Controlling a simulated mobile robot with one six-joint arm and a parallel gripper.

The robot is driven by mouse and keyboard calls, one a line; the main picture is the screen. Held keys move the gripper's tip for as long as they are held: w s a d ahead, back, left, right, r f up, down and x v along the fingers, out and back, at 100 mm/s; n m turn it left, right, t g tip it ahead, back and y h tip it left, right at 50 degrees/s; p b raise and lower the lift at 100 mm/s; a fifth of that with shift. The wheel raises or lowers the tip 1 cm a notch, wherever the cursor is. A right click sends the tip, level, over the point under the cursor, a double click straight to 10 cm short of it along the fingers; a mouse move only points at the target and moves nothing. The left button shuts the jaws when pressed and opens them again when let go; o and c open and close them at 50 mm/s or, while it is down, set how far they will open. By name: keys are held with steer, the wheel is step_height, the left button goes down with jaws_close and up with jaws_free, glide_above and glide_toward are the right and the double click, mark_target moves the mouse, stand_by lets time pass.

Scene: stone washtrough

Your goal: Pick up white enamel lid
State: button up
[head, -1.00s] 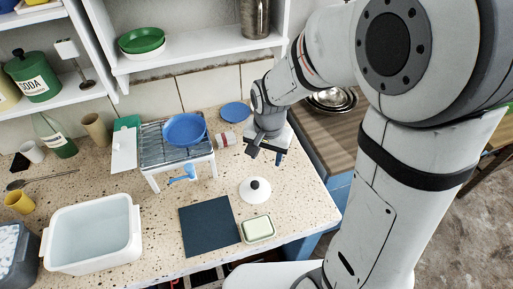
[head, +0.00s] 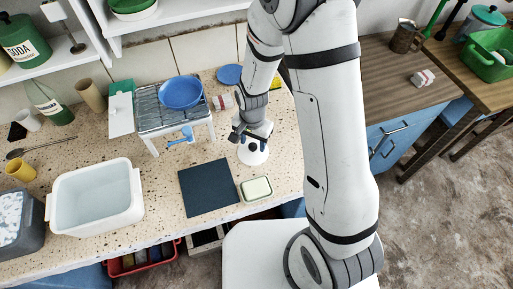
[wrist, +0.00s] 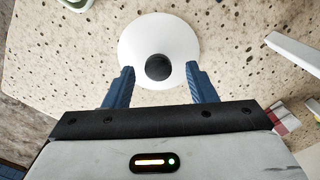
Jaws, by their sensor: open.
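The white enamel lid (head: 253,155) lies on the speckled stone counter, to the right of the blue bowl and behind the soap dish. It is a round white disc with a black knob, and my gripper partly covers it in the head view. In the wrist view the lid (wrist: 142,35) is at top centre with its knob toward me. My gripper (wrist: 158,72) is open, with its two blue fingers pointing at the lid, one to each side of the knob's near edge. Nothing is between the fingers at their base. In the head view my gripper (head: 248,140) is just above the lid.
A dark blue mat (head: 208,187) and a soap dish (head: 256,189) lie in front of the lid. A metal rack (head: 150,118) with a blue bowl (head: 181,92) stands to the left. A red-and-white can (head: 222,102) lies behind. A white basin (head: 97,203) is far left.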

steer(key=shift+f, duration=0.3)
steer(key=c, duration=1.1)
